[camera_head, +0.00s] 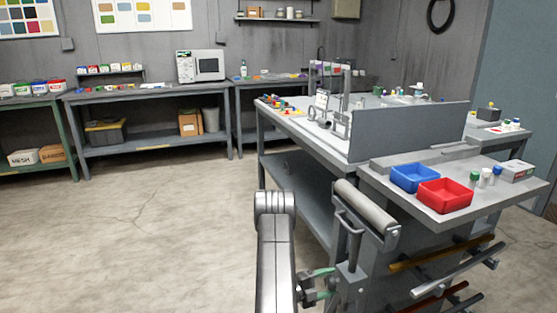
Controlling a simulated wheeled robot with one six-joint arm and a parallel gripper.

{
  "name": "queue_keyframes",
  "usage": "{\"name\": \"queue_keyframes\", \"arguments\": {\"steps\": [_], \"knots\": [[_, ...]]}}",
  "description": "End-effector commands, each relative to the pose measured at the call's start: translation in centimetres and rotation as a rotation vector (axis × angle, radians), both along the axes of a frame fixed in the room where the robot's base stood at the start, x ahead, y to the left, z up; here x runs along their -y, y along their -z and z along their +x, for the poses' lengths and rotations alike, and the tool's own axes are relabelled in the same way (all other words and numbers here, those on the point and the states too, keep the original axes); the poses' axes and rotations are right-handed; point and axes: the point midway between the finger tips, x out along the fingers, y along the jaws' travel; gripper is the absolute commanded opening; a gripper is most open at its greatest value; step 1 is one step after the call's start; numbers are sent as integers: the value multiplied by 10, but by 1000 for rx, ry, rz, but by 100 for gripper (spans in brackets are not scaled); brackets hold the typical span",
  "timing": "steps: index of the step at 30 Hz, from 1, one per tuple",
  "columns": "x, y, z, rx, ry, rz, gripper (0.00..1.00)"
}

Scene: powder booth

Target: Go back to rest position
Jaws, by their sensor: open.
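My arm rises from the bottom edge near the middle, with a rounded grey joint at its upper end. My gripper (328,283) shows low in the picture, just right of the arm link. Its two dark fingers with green parts are apart, and nothing shows between them. It is close in the picture to the grey post under the workbench's roller (368,207). I cannot tell whether they touch. Part of the gripper is hidden behind the arm link.
The near workbench (450,222) at right holds a blue bin (414,178), a red bin (445,194) and small jars. Rods (440,252) stick out below it. A grey panel (408,131) stands behind. Open concrete floor (130,225) lies to the left, before the back benches (150,93).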

Motion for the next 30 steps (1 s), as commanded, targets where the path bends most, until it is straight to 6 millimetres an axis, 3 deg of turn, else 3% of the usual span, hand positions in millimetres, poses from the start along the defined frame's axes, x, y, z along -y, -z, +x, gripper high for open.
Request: {"name": "queue_keyframes", "arguments": {"steps": [30], "knots": [[2,-1,0,815,0,296,64]]}}
